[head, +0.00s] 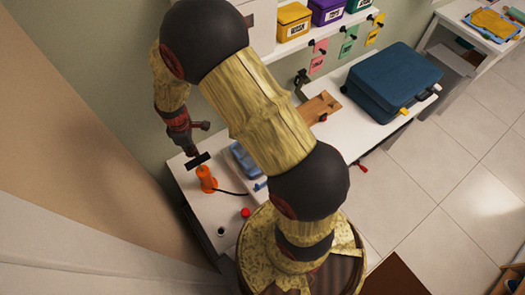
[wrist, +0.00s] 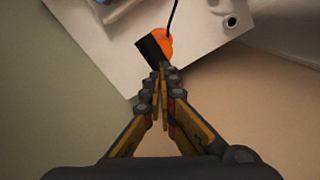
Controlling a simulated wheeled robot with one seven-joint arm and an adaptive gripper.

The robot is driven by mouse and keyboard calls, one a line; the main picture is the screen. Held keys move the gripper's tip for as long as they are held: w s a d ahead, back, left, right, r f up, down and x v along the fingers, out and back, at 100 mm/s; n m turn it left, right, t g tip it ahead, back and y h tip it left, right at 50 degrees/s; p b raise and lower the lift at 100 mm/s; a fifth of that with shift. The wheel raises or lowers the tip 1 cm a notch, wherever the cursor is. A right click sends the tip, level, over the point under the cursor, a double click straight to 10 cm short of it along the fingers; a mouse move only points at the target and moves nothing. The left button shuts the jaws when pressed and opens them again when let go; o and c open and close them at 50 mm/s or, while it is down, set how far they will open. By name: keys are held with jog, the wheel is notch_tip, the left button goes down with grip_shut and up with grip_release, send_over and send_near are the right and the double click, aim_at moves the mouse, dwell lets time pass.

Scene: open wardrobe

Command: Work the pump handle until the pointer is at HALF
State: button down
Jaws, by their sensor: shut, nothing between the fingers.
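The pump is an orange cylinder (head: 206,180) standing on the white table, with a black bar handle (head: 197,160) above it. A thin dark hose runs from it to the right. My gripper (head: 190,150) is shut and empty just above the handle, fingers pointing down. In the wrist view the shut fingertips (wrist: 160,72) overlap the lower edge of the black handle (wrist: 151,48), with the orange pump body (wrist: 166,44) behind. I cannot tell whether they touch the handle. I cannot make out a pointer or a HALF mark in either view.
A blue item (head: 243,158) lies right of the pump, partly behind my arm. A red knob (head: 245,212) and a dark round piece (head: 221,231) are near the table's front. A blue suitcase (head: 392,80) and a wooden block (head: 318,107) lie farther right. The wall is close on the left.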

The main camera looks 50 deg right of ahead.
notch_tip(320, 180, up, 5)
jog(key=shift+f+p, duration=0.1)
jog(key=shift+p, duration=1.15)
jog(key=s+r+m+t+b, duration=0.2)
jog(key=s+r+m+b, duration=0.3)
jog(key=s+b, duration=0.4)
jog(key=s+r+m+t+b, duration=0.3)
jog(key=s+r+b, duration=0.4)
jog(key=s, duration=0.5)
jog(key=m+b, duration=0.1)
jog(key=b, duration=0.1)
jog(key=shift+s+r+m+t+b, duration=0.25)
jog(key=shift+r+m+t+b, duration=0.05)
jog(key=shift+r+m, duration=0.1)
